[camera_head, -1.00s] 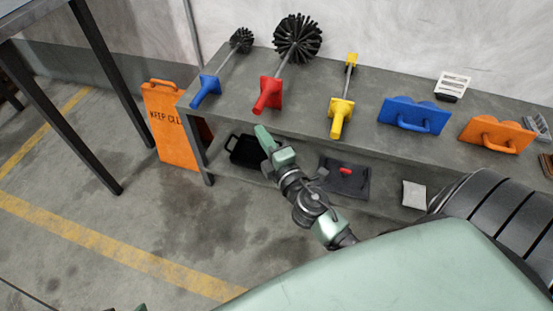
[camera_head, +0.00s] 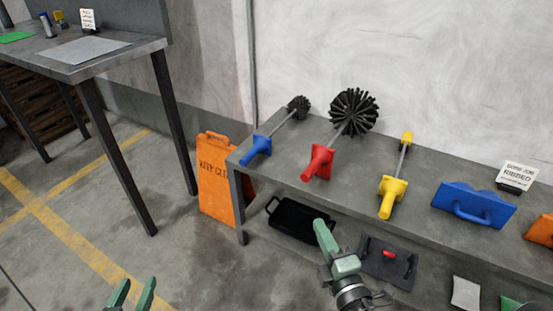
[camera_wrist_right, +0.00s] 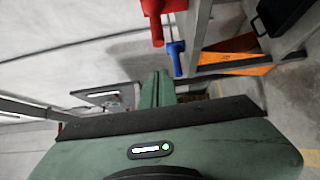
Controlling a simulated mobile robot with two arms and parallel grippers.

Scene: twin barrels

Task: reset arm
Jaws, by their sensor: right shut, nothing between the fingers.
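My right gripper (camera_head: 322,232) is shut and empty, in front of the bench's lower shelf in the head view. In that view it overlaps the right end of a black tray. Its closed green fingers show in the right wrist view (camera_wrist_right: 158,88). My left gripper (camera_head: 133,294) is at the bottom left of the head view, its two green fingers apart, nothing seen between them. Brushes with a blue handle (camera_head: 257,148), a red handle (camera_head: 318,162) and a yellow handle (camera_head: 392,195) lie on the bench top. The red handle (camera_wrist_right: 154,22) also shows in the wrist view.
The grey bench (camera_head: 345,190) runs along the wall. Its lower shelf area holds the black tray (camera_head: 290,218) and a dark mat (camera_head: 375,262). An orange sign (camera_head: 215,180) stands at its left end. A taller table (camera_head: 110,55) is at left. Floor between is clear.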

